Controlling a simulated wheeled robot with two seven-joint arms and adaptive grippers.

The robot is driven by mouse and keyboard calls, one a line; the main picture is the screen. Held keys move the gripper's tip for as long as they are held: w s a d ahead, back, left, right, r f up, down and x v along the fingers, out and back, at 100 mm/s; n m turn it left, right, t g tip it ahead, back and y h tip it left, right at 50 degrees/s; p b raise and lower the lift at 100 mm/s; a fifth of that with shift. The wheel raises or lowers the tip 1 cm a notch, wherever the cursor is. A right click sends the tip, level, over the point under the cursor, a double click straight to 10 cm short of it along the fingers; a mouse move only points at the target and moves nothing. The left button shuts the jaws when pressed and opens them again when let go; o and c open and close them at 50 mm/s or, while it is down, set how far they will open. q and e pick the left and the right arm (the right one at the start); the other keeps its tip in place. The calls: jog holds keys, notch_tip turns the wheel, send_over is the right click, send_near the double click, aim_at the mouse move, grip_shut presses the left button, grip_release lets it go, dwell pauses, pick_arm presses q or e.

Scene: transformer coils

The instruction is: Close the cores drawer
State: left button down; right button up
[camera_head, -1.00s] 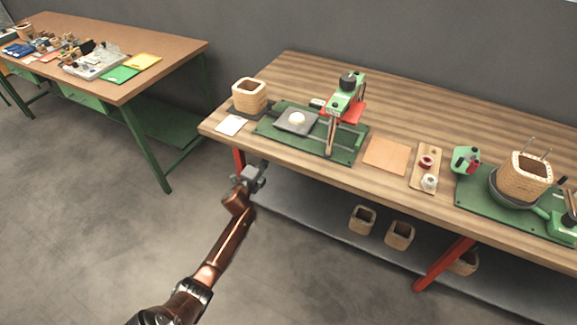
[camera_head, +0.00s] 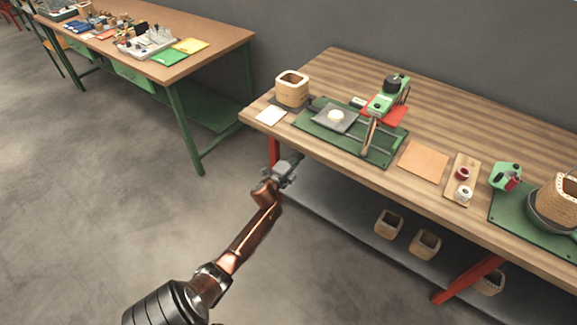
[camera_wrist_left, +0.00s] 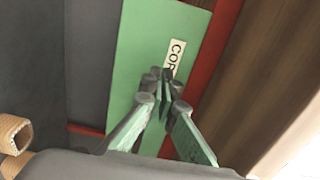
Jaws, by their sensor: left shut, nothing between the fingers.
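The green cores drawer front (camera_wrist_left: 140,45) shows in the left wrist view, with a white label (camera_wrist_left: 175,56) whose visible letters begin "COR"; my fingers cover the rest. My left gripper (camera_wrist_left: 163,80) is shut and empty in front of this panel, its tips over the lower end of the label; I cannot tell whether they touch it. In the head view my left gripper (camera_head: 292,163) is at the front edge of the workbench near its left corner. The drawer is hidden there under the tabletop, and I see no part of it sticking out past the edge. My right gripper is not in view.
The wooden workbench (camera_head: 330,70) has red legs and a lower shelf (camera_head: 340,205) with several square coils. A coil (camera_head: 292,88), a green press base (camera_head: 375,151) and a tan sheet (camera_head: 423,161) lie on top. Another table (camera_head: 215,45) stands at left. The floor between is clear.

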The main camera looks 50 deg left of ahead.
pick_arm(q)
jog(key=p+v, duration=0.2)
jog(key=v, duration=0.8)
jog(key=shift+s+a+p, duration=0.2)
jog(key=shift+s+p, duration=0.1)
jog(key=shift+s, duration=0.1)
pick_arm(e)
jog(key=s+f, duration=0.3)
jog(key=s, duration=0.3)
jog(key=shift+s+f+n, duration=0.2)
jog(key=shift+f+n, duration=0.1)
pick_arm(q)
jog(key=shift+f, duration=0.2)
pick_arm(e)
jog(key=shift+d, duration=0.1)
